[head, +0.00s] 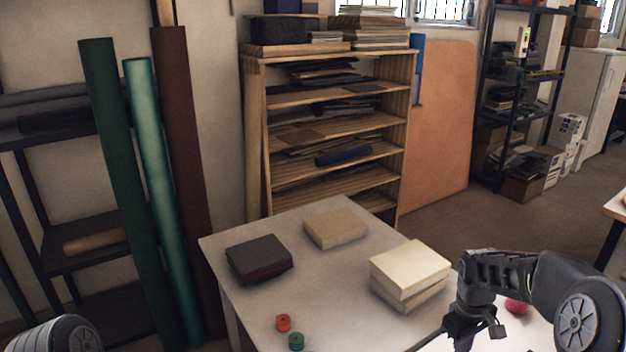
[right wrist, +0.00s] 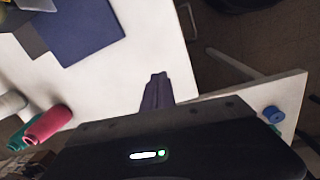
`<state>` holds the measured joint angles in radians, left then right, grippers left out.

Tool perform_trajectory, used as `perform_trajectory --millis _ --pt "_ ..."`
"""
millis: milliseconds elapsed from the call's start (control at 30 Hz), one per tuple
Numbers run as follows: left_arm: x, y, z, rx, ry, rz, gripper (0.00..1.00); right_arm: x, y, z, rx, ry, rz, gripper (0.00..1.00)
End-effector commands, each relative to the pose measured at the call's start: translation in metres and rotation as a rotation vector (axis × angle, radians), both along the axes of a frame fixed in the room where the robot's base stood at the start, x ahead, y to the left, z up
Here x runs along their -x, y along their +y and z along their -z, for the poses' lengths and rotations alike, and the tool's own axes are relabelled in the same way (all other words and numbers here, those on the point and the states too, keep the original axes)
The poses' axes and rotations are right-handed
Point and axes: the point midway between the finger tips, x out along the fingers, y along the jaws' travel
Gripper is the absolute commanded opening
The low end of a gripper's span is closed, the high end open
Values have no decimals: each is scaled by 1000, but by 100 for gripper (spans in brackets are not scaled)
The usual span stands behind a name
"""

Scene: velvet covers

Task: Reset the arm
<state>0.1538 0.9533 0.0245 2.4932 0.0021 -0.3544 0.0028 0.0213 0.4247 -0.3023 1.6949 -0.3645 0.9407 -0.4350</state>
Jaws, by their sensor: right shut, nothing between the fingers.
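My right arm comes in from the right in the head view, bent at the elbow. My left arm shows only as a rounded grey link at the bottom left of the head view. The left gripper is out of the picture.
On the table lie a dark block (head: 258,259), a tan block (head: 335,228), cream blocks (head: 410,270), an orange spool (head: 283,322) and a green spool (head: 296,341). The right wrist view shows a dark blue sheet (right wrist: 80,35) and a pink cone (right wrist: 48,124). Wooden shelves (head: 330,125) stand behind.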

Motion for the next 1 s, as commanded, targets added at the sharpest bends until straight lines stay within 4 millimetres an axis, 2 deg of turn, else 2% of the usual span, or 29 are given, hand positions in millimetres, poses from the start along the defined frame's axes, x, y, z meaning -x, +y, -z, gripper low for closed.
perform_trajectory --millis 167,267,367,433,567,600,667,700,833,900,1000 --pt "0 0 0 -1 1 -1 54 -19 35 31 -59 -113 53 0" --pt "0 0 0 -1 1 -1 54 -25 62 56 -110 -173 95 0" --pt "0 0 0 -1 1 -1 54 -21 101 90 -180 -224 153 0" --pt "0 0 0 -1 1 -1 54 -10 134 120 -241 -253 213 0" --pt "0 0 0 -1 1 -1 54 41 202 177 -354 -257 353 0" --pt "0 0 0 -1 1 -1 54 63 221 192 -380 -244 395 0" --pt "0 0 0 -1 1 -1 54 99 244 209 -411 -215 450 0" --pt "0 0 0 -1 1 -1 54 123 257 217 -423 -188 476 0" --pt "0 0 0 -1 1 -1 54 187 286 233 -442 -84 501 0" --pt "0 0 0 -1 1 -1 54 210 295 237 -445 -31 499 0" --pt "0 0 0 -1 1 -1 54 228 303 241 -452 13 495 0"
